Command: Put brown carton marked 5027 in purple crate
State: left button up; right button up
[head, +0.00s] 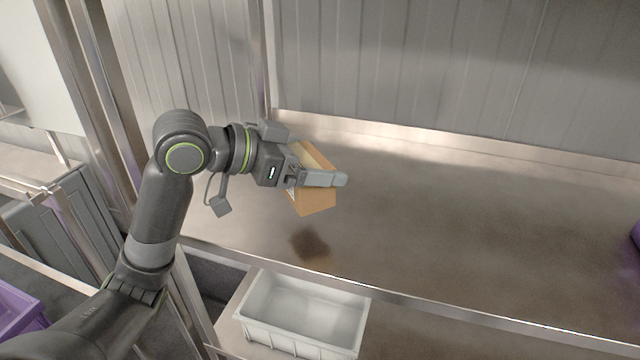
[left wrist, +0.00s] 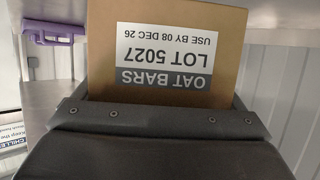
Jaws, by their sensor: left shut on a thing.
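The brown carton (head: 315,202) is in my left gripper (head: 320,168), tilted and held above the metal surface, with its shadow below. One finger shows across the carton; the other is mostly hidden. In the left wrist view the carton (left wrist: 222,30) fills the space between the jaws. Its label reads upside down "OAT BARS, LOT 5027, USE BY 08 DEC 26". A purple crate (head: 18,312) is partly visible at the lower left edge of the head view. My right gripper is out of view.
A white-grey bin (head: 300,342) stands below the front edge of the metal surface (head: 470,220). A purple thing (head: 635,236) is cut off at the right edge. A purple part (left wrist: 48,36) shows in the left wrist view. The surface right of the carton is clear.

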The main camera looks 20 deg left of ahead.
aim_at(289, 198)
pick_arm(q)
jog(key=shift+f, duration=2.75)
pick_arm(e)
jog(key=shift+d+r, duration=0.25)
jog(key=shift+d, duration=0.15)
pick_arm(q)
jog(key=o, duration=1.1)
jog(key=shift+f, duration=0.15)
jog(key=shift+r, duration=0.2)
jog(key=shift+v, duration=2.2)
jog(key=v, duration=0.7)
jog(key=shift+s+b, duration=0.2)
jog(key=shift+b, duration=0.15)
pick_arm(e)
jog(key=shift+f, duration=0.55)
pick_arm(q)
jog(key=shift+a+r, duration=0.1)
jog(key=shift+a, duration=0.05)
